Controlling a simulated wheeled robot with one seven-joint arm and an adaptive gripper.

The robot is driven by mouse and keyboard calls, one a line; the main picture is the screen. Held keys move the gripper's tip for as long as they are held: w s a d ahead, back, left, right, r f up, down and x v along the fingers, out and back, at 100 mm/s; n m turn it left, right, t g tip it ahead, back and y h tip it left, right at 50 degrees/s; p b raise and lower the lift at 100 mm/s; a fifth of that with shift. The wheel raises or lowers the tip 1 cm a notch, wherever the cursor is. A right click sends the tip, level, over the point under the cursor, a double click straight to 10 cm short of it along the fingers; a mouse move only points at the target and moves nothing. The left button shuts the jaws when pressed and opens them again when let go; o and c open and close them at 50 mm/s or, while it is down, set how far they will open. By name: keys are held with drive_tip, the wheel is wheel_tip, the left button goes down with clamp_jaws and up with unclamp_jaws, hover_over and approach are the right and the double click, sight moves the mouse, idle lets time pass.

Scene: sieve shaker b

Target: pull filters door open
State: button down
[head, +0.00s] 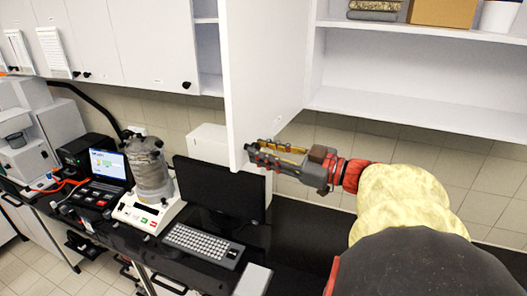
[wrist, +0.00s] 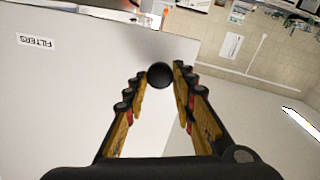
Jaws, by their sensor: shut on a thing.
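The filters door (head: 266,70) is a white upper cabinet door. In the head view it stands swung out from the cabinet, with the shelves to its right exposed. In the wrist view the door (wrist: 80,90) fills the left side, with a "FILTERS" label (wrist: 38,41) upside down. Its round black knob (wrist: 160,75) sits between my fingertips. My gripper (head: 252,152) is at the door's lower free corner, shut on the knob. In the head view the fingers hide the knob.
The open cabinet's shelves (head: 400,75) hold stacked sieves (head: 375,8), a cardboard box (head: 442,11) and a white container (head: 500,16). Below are a dark monitor (head: 222,190), a keyboard (head: 203,245), a sieve shaker (head: 150,180) and a laptop (head: 108,165). Other cabinet doors (head: 150,40) at left are closed.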

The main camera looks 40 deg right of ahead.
drive_tip(key=shift+r, duration=0.1)
drive_tip(key=c, duration=1.5)
unclamp_jaws()
drive_tip(key=shift+o, duration=0.2)
drive_tip(key=v, duration=1.2)
